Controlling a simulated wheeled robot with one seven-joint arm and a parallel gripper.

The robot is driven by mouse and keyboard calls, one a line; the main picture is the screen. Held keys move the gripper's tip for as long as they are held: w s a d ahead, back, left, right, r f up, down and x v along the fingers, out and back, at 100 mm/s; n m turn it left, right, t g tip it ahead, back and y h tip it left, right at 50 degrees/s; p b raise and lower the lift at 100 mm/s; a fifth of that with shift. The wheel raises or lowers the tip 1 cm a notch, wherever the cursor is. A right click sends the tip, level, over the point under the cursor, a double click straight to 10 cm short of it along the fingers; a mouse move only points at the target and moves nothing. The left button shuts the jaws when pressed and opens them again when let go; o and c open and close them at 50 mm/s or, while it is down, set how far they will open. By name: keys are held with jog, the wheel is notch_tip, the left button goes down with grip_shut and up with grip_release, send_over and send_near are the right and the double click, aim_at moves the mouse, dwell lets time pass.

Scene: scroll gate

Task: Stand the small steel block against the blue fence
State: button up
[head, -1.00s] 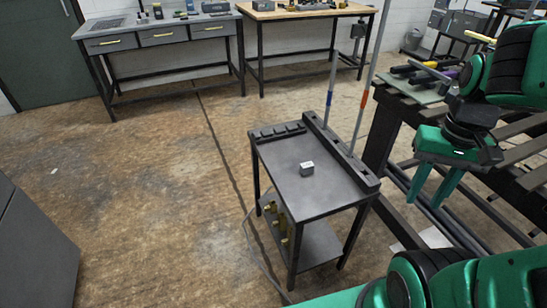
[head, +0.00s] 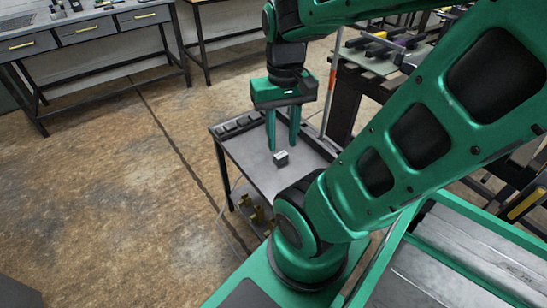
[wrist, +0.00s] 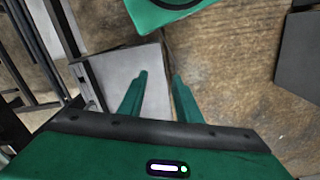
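The small steel block (head: 281,159) sits on the bare top of a small grey table (head: 243,150). It is a grey block with a pale patch. A dark rail (head: 317,143) runs along the table's right edge, apart from the block; I see no clearly blue fence. My gripper (head: 283,148) points down over the table, with its fingertips close to the block in the picture; its height above the top is hard to tell. In the wrist view my gripper (wrist: 159,76) has its fingers apart with nothing between them, and the block does not show.
A low slotted holder (head: 238,125) lines the table's back left edge. An upright rod with an orange band (head: 332,80) stands by the rail. Brass-coloured parts (head: 250,207) are on the lower shelf. A drawer bench (head: 85,38) stands behind; the floor at left is clear.

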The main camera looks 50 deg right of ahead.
jog(key=o, duration=0.4)
jog(key=shift+s+r, duration=0.15)
jog(key=shift+s, duration=0.2)
jog(key=shift+c, duration=0.2)
jog(key=m, duration=1.4)
send_over(281, 154)
jog(key=f, duration=2)
jog(key=shift+s+d+f, duration=0.2)
jog(key=shift+f, duration=0.15)
jog(key=shift+w+a+f, duration=0.1)
jog(key=shift+a+f, duration=0.05)
jog(key=shift+f, duration=1.15)
jog(key=shift+w+a+f, duration=0.1)
jog(key=shift+f, duration=1.15)
grip_shut()
